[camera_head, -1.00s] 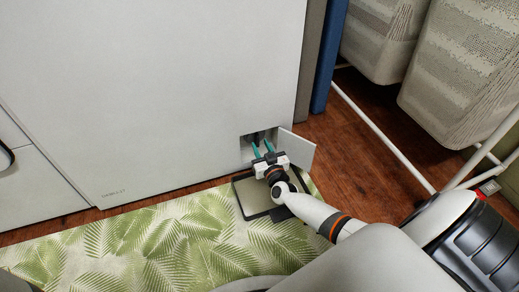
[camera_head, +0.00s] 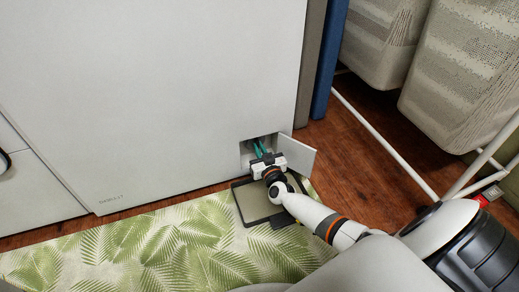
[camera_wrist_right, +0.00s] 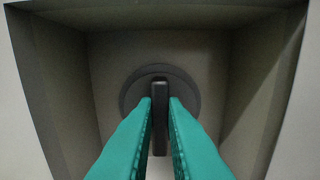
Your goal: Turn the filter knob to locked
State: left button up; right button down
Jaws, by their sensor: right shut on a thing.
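The filter knob (camera_wrist_right: 160,90) is a dark round disc with an upright bar grip at the back of a recess in the white appliance (camera_head: 170,90). It fills the middle of the right wrist view, its bar standing vertical. My right gripper (camera_head: 258,149) reaches into the recess in the head view. Its teal fingers (camera_wrist_right: 160,104) are shut on the knob's bar, one on each side. In the head view the fingers hide most of the knob. My left gripper is not in view.
The small access door (camera_head: 298,156) stands open to the right of the recess. A shallow tray (camera_head: 239,205) lies on the leaf-pattern mat (camera_head: 150,250) below. A white rack frame (camera_head: 380,135) with fabric baskets (camera_head: 465,70) stands at the right.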

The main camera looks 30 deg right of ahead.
jog(key=m, duration=0.4)
jog(key=shift+d+m, duration=0.1)
jog(key=shift+m, duration=0.2)
jog(key=m, duration=0.5)
jog(key=shift+d+f, duration=0.1)
jog(key=shift+f, duration=0.1)
jog(key=m, duration=0.2)
jog(key=m+b, duration=0.1)
jog(key=m, duration=0.2)
jog(key=shift+s+d+f+b, duration=0.1)
jog(key=shift+f+b, duration=0.05)
jog(key=shift+b, duration=0.15)
jog(key=shift+m+b, duration=0.45)
jog(key=shift+m, duration=1.35)
jog(key=c, duration=1.5)
grip_release()
